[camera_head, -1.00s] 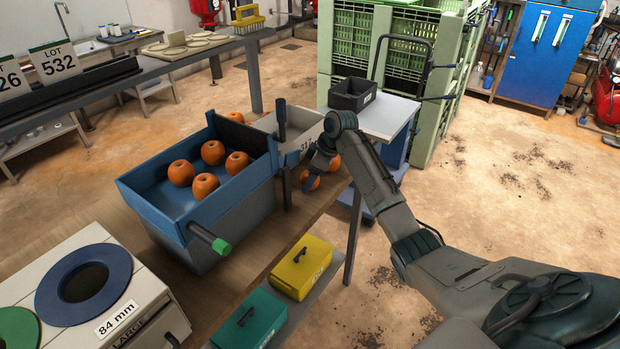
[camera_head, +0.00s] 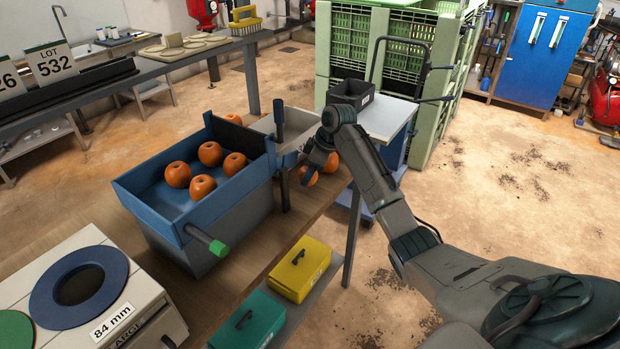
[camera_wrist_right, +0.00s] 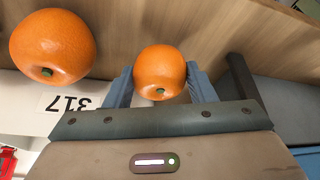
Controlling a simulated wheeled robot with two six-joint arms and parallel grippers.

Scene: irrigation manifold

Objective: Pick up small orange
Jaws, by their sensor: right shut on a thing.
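My right gripper (camera_wrist_right: 161,88) is shut on the small orange (camera_wrist_right: 159,73), with one blue-grey finger on each side of it. In the head view the small orange (camera_head: 308,176) shows under my right gripper (camera_head: 311,165), partly covered by it, at the right end of the wooden table. A larger orange (camera_wrist_right: 52,47) is close by, apart from the fingers, and shows just behind my gripper in the head view (camera_head: 331,162). My left gripper is not in view.
A blue-grey bin (camera_head: 142,198) with several oranges stands left of my right gripper. A pale bin (camera_head: 268,124) is behind, beside a dark post (camera_head: 280,118). A yellow box (camera_head: 300,270) and a green box (camera_head: 248,322) lie lower down. A black crate (camera_head: 352,90) sits on a cart.

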